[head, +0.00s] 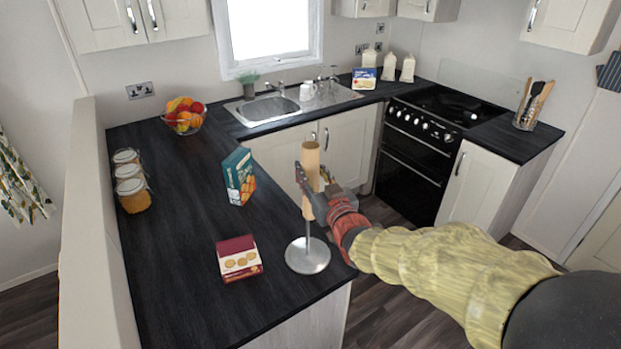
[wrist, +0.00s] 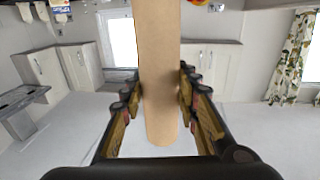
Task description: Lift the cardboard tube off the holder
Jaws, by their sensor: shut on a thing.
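The cardboard tube (head: 310,165) is a plain tan upright cylinder. My gripper (head: 311,187) is shut around its middle in the head view. The wrist view, which looks upside down, shows the tube (wrist: 160,75) between both fingers (wrist: 161,98). The holder is a round silver base (head: 307,257) with a thin upright rod, standing at the worktop's front right edge. A length of bare rod shows between the tube's lower end and the base. I cannot tell whether the rod's top is still inside the tube.
A red and white biscuit box (head: 239,259) lies left of the holder, with a teal carton (head: 239,177) behind it. Jars (head: 131,185) and a fruit bowl (head: 184,116) stand farther left and back. The dark worktop (head: 185,240) is clear between them.

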